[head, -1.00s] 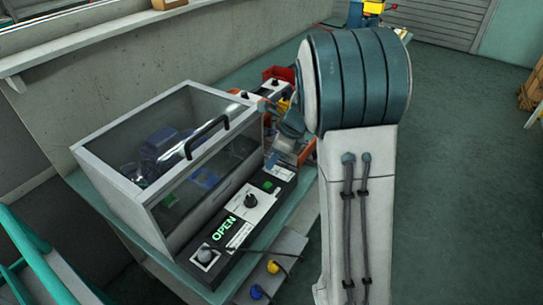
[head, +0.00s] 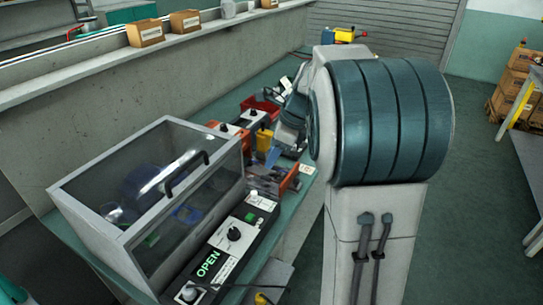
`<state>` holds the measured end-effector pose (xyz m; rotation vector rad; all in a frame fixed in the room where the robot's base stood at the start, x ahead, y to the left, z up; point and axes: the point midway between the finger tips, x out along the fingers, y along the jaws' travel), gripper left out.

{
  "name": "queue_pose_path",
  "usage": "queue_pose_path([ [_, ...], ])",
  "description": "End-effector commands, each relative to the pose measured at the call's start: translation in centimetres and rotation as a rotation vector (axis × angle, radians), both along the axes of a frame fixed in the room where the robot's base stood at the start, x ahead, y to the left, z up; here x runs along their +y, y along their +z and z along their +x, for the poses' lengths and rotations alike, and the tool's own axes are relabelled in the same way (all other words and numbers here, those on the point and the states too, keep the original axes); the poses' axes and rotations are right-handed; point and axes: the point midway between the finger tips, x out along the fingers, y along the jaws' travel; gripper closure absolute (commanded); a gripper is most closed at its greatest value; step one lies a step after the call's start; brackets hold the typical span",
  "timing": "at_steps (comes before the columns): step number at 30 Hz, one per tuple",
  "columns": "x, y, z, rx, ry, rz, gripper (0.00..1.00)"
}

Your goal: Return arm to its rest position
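My arm stands upright right of the middle in the head view, its large teal-banded joint in front of part of the bench. My gripper's fingers cannot be made out; the wrist end seems to lie behind that joint, near the bins on the bench. A clear-sided test box (head: 150,205) with a black handle sits on the teal bench (head: 287,228) at left, its cover down. A dark blue pump-like object (head: 140,185) shows dimly inside the box.
Red bins (head: 262,107), an orange box (head: 232,130) and a yellow part (head: 264,140) crowd the bench behind the box. Cardboard boxes (head: 146,33) stand on the wall ledge. Stacked cartons (head: 508,85) and a table (head: 527,160) are at right. The floor (head: 470,220) between is clear.

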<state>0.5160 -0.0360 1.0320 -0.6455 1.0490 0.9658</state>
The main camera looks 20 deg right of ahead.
Motion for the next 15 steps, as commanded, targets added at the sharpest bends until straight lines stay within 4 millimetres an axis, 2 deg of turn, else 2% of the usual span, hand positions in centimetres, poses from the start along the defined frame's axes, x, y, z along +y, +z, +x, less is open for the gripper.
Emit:
queue_pose_path([
  [5, 0.0, 0.0, -0.1, -0.003, 0.005, -0.001, 0.61],
  [8, 0.3, 0.2, -0.8, -0.02, 0.056, -0.016, 0.61],
  [11, 0.7, 0.6, -2.5, -0.061, 0.179, -0.051, 0.61],
  [15, 1.7, 1.1, -6.0, -0.145, 0.448, -0.136, 0.61],
])
